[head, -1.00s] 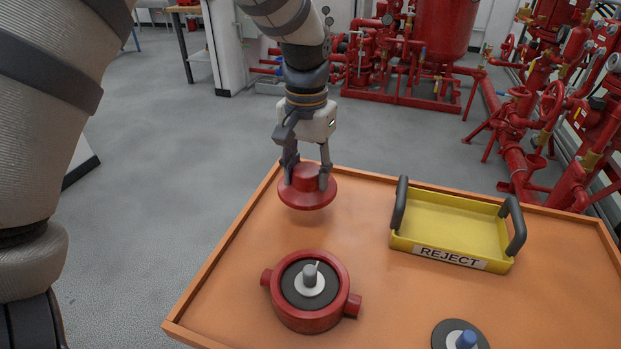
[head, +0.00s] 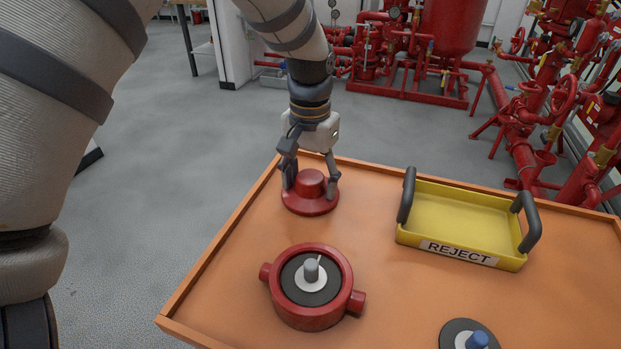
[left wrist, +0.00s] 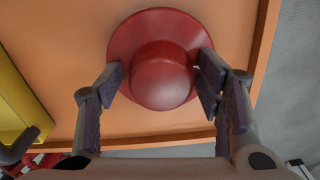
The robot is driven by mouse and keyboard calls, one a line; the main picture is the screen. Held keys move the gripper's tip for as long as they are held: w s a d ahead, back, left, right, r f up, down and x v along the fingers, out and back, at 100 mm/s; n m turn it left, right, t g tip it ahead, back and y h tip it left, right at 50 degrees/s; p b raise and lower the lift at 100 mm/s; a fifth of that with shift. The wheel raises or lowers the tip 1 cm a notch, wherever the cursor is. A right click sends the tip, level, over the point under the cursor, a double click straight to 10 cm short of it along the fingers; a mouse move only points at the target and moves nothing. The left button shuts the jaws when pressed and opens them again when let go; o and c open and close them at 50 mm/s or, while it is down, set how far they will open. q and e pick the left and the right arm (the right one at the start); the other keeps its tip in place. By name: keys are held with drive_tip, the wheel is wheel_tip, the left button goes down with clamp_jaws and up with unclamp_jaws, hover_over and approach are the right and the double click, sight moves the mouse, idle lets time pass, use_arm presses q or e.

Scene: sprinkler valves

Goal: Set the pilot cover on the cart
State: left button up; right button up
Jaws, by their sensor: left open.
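The red pilot cover (head: 310,192), a flanged disc with a raised round knob, sits upright on the orange cart top (head: 230,262) near its far left corner. My left gripper (head: 311,184) is open around the knob, pointing down. In the left wrist view the cover (left wrist: 162,72) lies between the spread fingers (left wrist: 160,85); the right-hand finger is close to the knob, and I cannot tell if it touches. The red valve body (head: 312,315) stands nearer on the cart, open on top, with a black disc and grey stem inside. My right gripper is not in view.
A yellow tray (head: 460,252) labelled REJECT, with dark handles, stands right of the cover and is empty. A black disc with a blue knob (head: 477,340) lies at the front edge of the picture. Bare cart top lies between them.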

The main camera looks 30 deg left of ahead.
sight(310, 177)
use_arm(q)
wheel_tip(310, 177, up, 12)
drive_tip(key=shift+p, duration=0.35)
drive_tip(key=shift+r, duration=0.1)
